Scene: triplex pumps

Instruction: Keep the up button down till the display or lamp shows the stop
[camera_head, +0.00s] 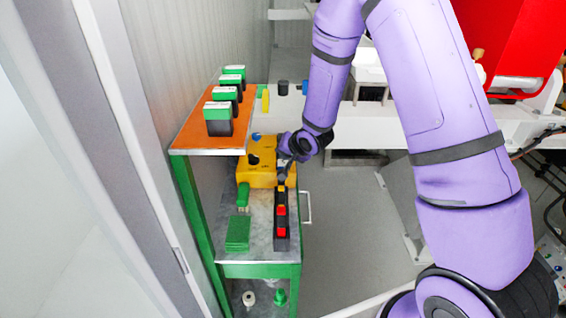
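A yellow box (256,176) with small dark and blue round parts stands on the lower grey shelf of the green-framed stand, partly behind my gripper. Small dark marks show on its face, but I cannot read them or tell which part is the up button. I cannot make out a lit lamp or a display. My gripper (284,177) points down at the right side of the yellow box, close to it. Its fingers are small and dark, so I cannot tell whether they touch the box or whether they are open or shut.
A black strip with red and orange blocks (281,225) lies just in front of my gripper. Green blocks (238,233) lie to its left. Several green-topped black units (219,118) stand on the orange upper shelf (196,139). Grey floor (345,235) is open to the right.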

